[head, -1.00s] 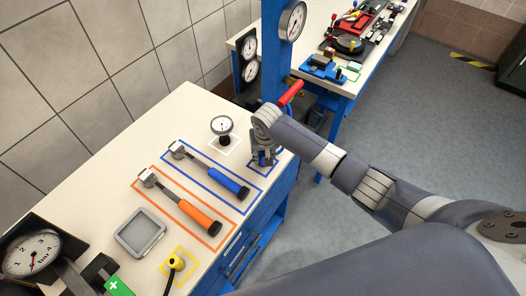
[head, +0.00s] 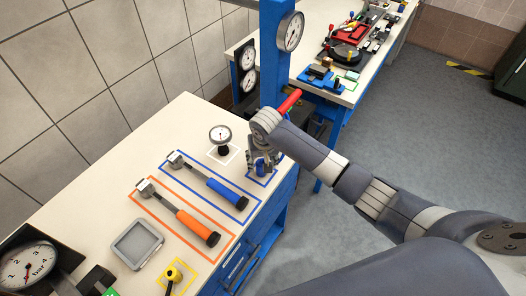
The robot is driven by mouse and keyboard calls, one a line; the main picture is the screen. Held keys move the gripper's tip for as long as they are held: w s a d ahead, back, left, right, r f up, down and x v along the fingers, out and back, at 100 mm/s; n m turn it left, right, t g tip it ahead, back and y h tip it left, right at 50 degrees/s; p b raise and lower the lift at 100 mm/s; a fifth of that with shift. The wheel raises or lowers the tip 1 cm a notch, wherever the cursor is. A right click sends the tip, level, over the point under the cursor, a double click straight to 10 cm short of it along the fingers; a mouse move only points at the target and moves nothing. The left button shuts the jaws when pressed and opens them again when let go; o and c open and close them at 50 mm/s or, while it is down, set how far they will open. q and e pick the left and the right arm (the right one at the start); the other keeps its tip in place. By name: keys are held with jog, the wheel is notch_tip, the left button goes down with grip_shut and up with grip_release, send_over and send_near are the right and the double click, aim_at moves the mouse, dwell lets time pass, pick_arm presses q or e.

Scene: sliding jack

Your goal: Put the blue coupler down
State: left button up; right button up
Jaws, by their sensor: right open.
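The blue coupler (head: 260,166) is on the near bench, at the blue-outlined square by the bench's right edge. It is small and partly hidden by my right gripper. My right gripper (head: 261,163) points down at the coupler from above, with its fingers open around or beside it; I cannot tell whether they touch it. My left gripper is not in view.
The near bench (head: 95,190) also holds a small gauge (head: 220,135) in a white outline, a blue-handled hammer (head: 210,181), an orange-handled hammer (head: 180,215), a grey tray (head: 137,246) and a yellow coupler (head: 173,273). A blue post (head: 273,70) rises behind my right gripper.

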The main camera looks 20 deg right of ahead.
jog(key=b+v, duration=0.2)
jog(key=v, duration=0.7)
jog(key=shift+r, duration=0.35)
jog(key=shift+s, duration=0.1)
